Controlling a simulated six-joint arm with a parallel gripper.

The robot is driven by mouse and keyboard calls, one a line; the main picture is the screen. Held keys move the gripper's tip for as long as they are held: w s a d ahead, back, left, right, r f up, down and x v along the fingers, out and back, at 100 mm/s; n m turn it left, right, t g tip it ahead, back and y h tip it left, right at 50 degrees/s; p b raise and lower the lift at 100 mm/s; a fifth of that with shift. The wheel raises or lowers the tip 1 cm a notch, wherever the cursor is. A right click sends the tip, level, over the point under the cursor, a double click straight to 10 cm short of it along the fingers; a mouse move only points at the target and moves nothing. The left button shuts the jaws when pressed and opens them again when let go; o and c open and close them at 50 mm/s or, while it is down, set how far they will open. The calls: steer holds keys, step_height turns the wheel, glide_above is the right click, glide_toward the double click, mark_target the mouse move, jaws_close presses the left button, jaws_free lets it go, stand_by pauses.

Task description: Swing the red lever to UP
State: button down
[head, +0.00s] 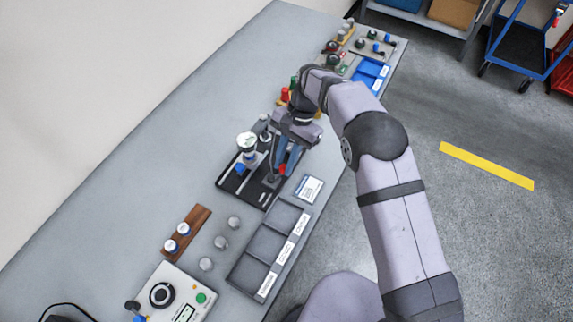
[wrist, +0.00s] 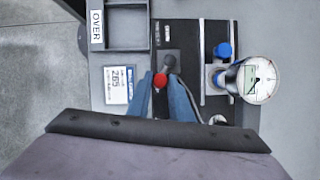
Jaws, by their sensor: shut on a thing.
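The red lever shows as a round red knob (wrist: 160,80) on a dark base in the wrist view. In the head view its red part (head: 282,169) shows just below the fingers. My gripper (wrist: 161,88) has its two blue fingers close around the red knob, one on each side. In the head view my gripper (head: 284,166) reaches down over the right side of the black fixture plate (head: 233,183). The lever's shaft is partly hidden by the fingers, and I cannot read an UP mark.
A dial gauge (wrist: 257,80) and a blue knob (wrist: 223,50) stand on the same fixture, beside the fingers. A white label card (head: 308,189) and a grey compartment tray (head: 243,286) lie nearby. A control box (head: 174,297) sits at the near end. The bench's left side is clear.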

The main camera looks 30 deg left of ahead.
steer(key=shift+a+n, duration=0.2)
steer(key=shift+n, duration=0.2)
steer(key=shift+w+r, duration=0.1)
steer(key=c, duration=1.6)
jaws_free()
steer(key=shift+c, duration=0.2)
steer(key=b+v, duration=0.2)
steer(key=v, duration=0.5)
steer(key=shift+a+r, duration=0.1)
steer(key=shift+a, duration=0.05)
